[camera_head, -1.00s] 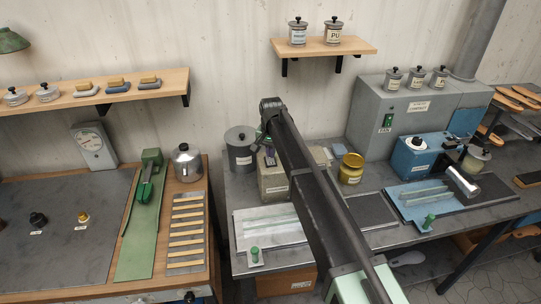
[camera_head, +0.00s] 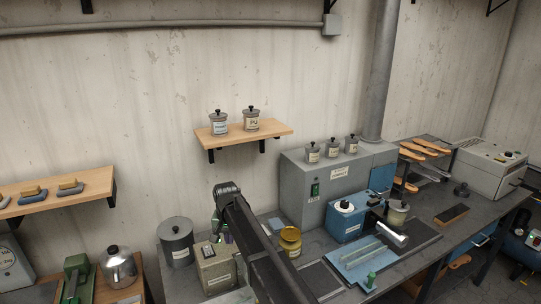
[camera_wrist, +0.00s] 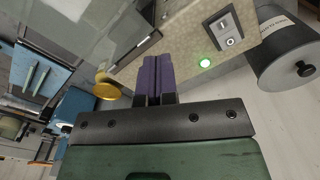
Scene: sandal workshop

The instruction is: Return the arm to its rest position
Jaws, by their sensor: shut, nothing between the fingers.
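My gripper (camera_wrist: 158,80) shows in the wrist view with its purple fingers together and nothing between them. In the wrist view the beige box (camera_wrist: 190,40), with a switch and a lit green lamp, lies just beyond the fingers. I cannot tell the exact gap.
A grey lidded can (camera_head: 176,245) stands left of the beige box, a yellow jar (camera_head: 290,243) to its right. A grey cabinet (camera_head: 300,190) and blue machine (camera_head: 345,222) stand farther right. A wooden shelf (camera_head: 243,134) with two jars hangs above.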

